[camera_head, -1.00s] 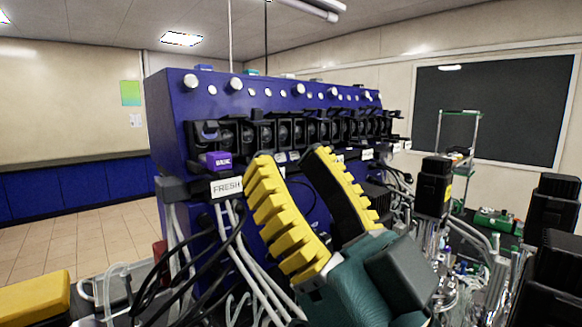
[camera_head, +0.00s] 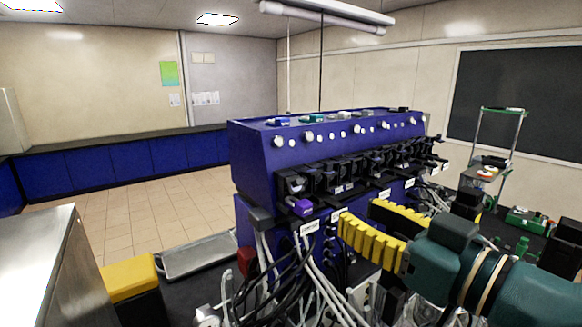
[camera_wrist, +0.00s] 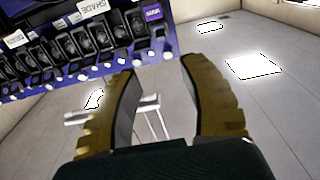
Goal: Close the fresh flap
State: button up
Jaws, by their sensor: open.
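The FRESH label (camera_head: 309,228) is on the left end of the blue pump unit (camera_head: 262,150) in the head view. Above it, a purple part (camera_head: 301,207) juts out below the leftmost black pump head (camera_head: 291,184). The frames are too small to tell whether its flap is open or shut. My gripper (camera_head: 358,218) is open and empty, with yellow fingers pointing left, right of the label and in front of the unit.
More black pump heads (camera_head: 375,165) run along the unit to the right. Cables and tubes (camera_head: 290,275) hang below it. A yellow-topped block (camera_head: 128,278) and a metal tray (camera_head: 197,255) are at the left. Glassware and a rack (camera_head: 497,140) stand at the right.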

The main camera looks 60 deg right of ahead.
aim_at(301, 185)
jog(key=p+x, duration=0.4)
jog(key=x, duration=1)
jog(key=shift+w+r+p, duration=0.1)
jog(key=shift+w+p, duration=0.1)
jog(key=shift+p, duration=0.1)
jog(key=shift+w+d, duration=0.1)
jog(key=shift+w, duration=0.15)
grip_shut()
